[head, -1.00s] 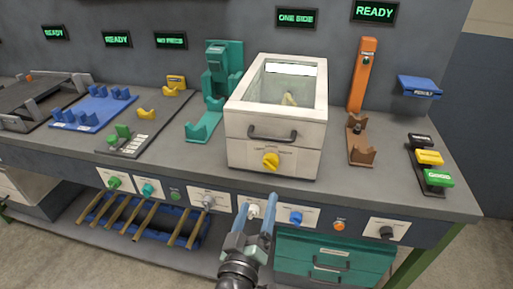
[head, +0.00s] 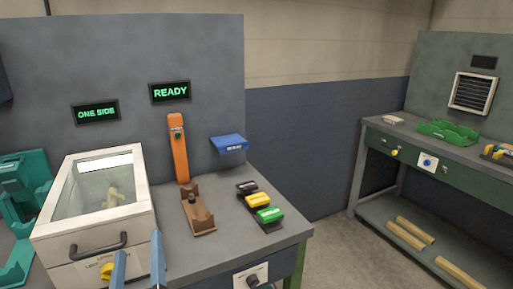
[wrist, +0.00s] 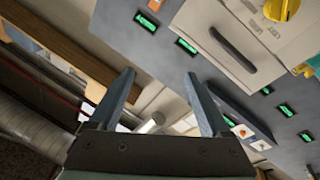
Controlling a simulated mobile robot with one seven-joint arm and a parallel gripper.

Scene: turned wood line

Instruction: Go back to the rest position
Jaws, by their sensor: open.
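My gripper (head: 138,265) shows at the bottom left of the head view, its two blue fingers pointing up and spread apart. In the wrist view the gripper (wrist: 165,105) is open, with nothing between its fingers. It is in front of the white glass-topped box (head: 98,240), near the bench's front edge, apart from anything it could hold. The box has a dark handle and a yellow knob, and a pale yellowish piece (head: 113,196) shows inside through the glass. The rest of my arm is out of the head view.
An orange post (head: 178,148), a brown cradle (head: 198,212) and black, yellow and green blocks (head: 258,200) stand on the grey bench (head: 225,243). A second green bench (head: 445,150) stands at the right, with wooden rods (head: 410,233) on its lower shelf. Open floor lies between the benches.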

